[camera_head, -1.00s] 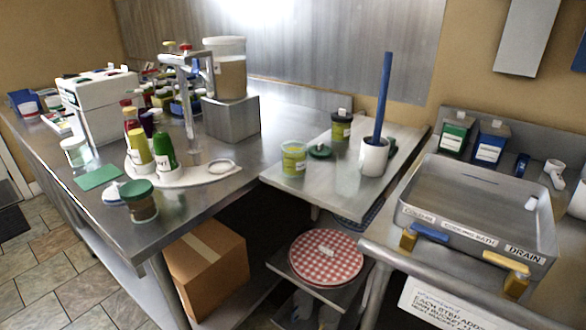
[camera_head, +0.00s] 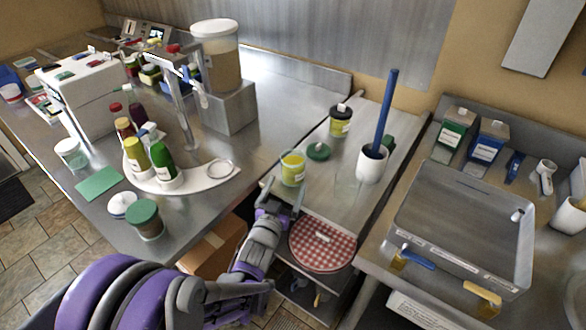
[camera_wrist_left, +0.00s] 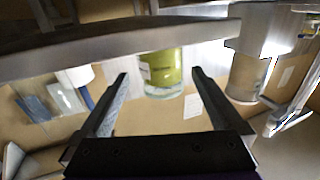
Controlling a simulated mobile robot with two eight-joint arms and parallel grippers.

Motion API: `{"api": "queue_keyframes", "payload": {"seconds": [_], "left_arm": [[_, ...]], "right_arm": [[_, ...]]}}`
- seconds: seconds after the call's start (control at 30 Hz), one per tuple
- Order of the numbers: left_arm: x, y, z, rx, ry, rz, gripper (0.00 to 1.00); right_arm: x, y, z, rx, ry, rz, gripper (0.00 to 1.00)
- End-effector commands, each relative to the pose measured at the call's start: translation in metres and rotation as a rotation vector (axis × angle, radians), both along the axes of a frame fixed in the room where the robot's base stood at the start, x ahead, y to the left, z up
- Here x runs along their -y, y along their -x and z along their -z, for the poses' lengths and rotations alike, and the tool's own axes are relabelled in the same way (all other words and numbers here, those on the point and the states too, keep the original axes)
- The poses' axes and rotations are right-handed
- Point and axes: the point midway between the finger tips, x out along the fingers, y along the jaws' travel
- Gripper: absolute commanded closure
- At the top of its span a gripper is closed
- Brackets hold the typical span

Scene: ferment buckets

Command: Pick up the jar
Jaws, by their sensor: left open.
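An open glass jar (camera_head: 292,168) with yellow-green contents and a pale label stands upright near the front left edge of the middle steel counter. A dark green lid (camera_head: 319,151) lies on the counter behind it to the right. My left gripper (camera_head: 283,192) is open and empty at the counter's front edge, just in front of the jar. In the left wrist view, the jar (camera_wrist_left: 162,70) appears between and beyond the two spread fingers, with no clear contact. Part of it is cut off by a grey bar across the top. My right gripper is not in view.
A black-lidded jar (camera_head: 341,121) and a white crock (camera_head: 371,164) with a blue-handled tool stand farther back. A green-lidded jar (camera_head: 144,219) and sauce bottles stand on the left counter. A steel sink tray (camera_head: 460,215) is right. A red checked round (camera_head: 323,244) lies below.

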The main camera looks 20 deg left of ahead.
Motion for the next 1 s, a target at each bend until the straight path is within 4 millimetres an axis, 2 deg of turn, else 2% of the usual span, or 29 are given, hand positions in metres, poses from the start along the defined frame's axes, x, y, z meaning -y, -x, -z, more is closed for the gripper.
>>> {"api": "queue_keyframes", "payload": {"seconds": [0.1, 0.27, 0.53, 0.67, 0.87, 1.0], "left_arm": [[0.001, -0.015, -0.001, -0.001, 0.001, 0.000, 0.00], [0.001, -0.026, -0.001, -0.002, 0.002, 0.000, 0.00], [0.001, -0.065, -0.004, -0.002, 0.002, 0.000, 0.00], [0.002, -0.072, -0.004, -0.002, 0.001, -0.001, 0.00], [0.002, -0.072, -0.003, -0.002, 0.001, -0.001, 0.00], [0.002, -0.072, -0.003, -0.002, 0.001, -0.001, 0.23]], "right_arm": [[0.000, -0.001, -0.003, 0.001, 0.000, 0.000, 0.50], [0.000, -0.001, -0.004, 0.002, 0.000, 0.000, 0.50], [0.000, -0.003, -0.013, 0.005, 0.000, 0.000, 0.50], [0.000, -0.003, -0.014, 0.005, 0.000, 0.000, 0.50], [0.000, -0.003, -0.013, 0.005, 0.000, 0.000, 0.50], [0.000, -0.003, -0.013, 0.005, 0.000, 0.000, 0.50]]}}
